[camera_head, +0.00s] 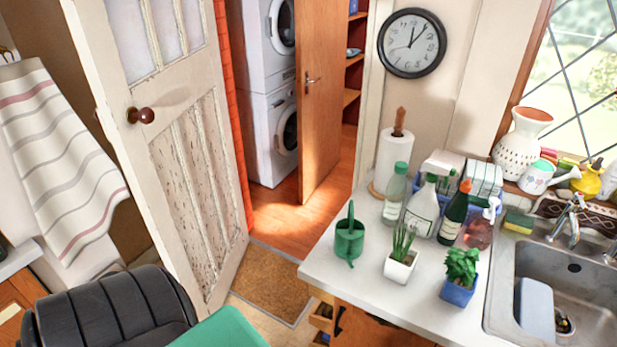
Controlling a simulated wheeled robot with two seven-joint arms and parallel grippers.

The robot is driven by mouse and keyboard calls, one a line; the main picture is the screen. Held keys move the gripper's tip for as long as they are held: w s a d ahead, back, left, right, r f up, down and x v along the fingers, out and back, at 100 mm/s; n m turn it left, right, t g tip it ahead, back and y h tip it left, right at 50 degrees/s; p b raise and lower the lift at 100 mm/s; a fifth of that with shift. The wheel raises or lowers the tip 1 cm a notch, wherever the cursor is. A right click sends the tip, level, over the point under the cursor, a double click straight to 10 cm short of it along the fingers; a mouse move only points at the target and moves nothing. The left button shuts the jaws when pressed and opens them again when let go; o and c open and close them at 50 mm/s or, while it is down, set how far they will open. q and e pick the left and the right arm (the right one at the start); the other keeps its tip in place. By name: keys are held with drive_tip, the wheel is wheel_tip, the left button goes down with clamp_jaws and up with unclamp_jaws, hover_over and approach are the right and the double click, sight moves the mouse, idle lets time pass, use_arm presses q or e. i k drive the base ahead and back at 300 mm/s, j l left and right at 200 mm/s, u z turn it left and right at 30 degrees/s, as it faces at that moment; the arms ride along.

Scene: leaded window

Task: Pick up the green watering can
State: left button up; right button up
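The green watering can (350,241) stands upright on the white countertop (335,275), near its left corner. It is small, with a raised handle or spout pointing up. A white potted plant (400,262) stands just to its right, with a narrow gap between. Nothing covers the can from this view. Neither of my grippers shows in the head view.
Several bottles (421,207), a paper towel roll (393,160) and a blue-potted plant (461,275) stand right of the can. The metal sink (510,262) is farther right. A white watering can (537,177) sits by the window. A door (190,130) stands open at left.

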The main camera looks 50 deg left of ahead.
sight(350, 233)
drive_tip(key=u, duration=1.15)
